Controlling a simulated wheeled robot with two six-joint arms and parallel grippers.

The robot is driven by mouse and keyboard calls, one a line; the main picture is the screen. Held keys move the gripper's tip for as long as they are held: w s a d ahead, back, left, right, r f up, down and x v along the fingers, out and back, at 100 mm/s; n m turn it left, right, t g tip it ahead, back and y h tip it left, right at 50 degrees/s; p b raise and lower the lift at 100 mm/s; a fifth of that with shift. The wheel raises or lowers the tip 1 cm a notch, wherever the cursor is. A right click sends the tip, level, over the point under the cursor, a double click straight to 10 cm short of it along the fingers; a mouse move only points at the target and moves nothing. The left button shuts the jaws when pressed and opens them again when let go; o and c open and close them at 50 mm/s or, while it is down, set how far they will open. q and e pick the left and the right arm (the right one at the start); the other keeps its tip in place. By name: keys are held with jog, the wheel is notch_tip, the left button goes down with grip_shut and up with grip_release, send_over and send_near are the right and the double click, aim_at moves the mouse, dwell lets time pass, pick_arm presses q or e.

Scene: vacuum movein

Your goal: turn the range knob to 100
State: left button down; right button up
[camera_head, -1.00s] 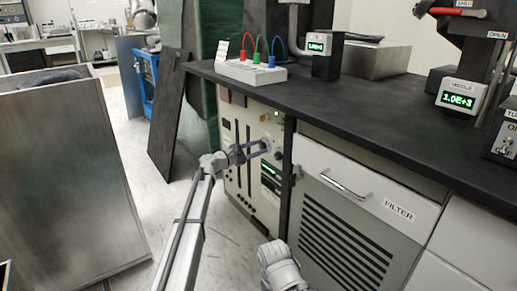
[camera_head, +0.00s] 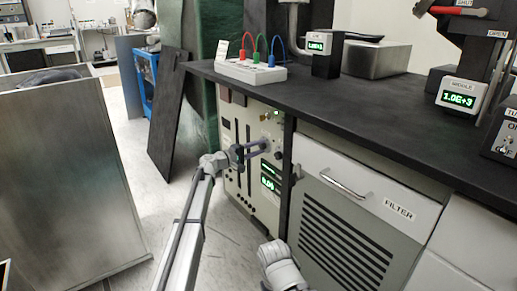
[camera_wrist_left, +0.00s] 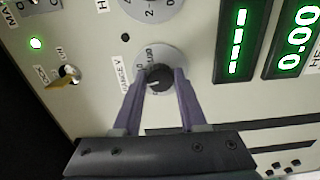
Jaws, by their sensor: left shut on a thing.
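The range knob (camera_wrist_left: 159,77) is a dark round knob with a white pointer line on a pale round dial, beside a label reading "RANGE V". It sits on the cream front panel (camera_head: 231,171) under the black counter. My left gripper (camera_head: 264,144) reaches the panel from the left. In the left wrist view its two purple fingers (camera_wrist_left: 161,85) are closed on opposite sides of the knob. The fingers partly cover the dial, so I cannot read which number the pointer meets. The right gripper is out of view; a pale link of mine shows at the bottom.
Two green displays sit by the knob, one reading 0.00 (camera_wrist_left: 297,40). A toggle switch (camera_wrist_left: 69,74) and another dial (camera_wrist_left: 152,6) are nearby. The black counter (camera_head: 350,100) overhangs the panel. The FILTER drawer (camera_head: 370,184) is to the right; a metal cabinet (camera_head: 65,180) stands left.

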pick_arm(q)
jog(key=m, duration=0.4)
jog(key=shift+f+m, duration=0.1)
jog(key=shift+m, duration=0.2)
jog(key=m, duration=0.3)
jog(key=shift+m, duration=0.3)
jog(key=m, duration=0.3)
jog(key=shift+m, duration=2.1)
jog(key=shift+c, duration=2.2)
grip_release()
jog(key=shift+a, duration=0.1)
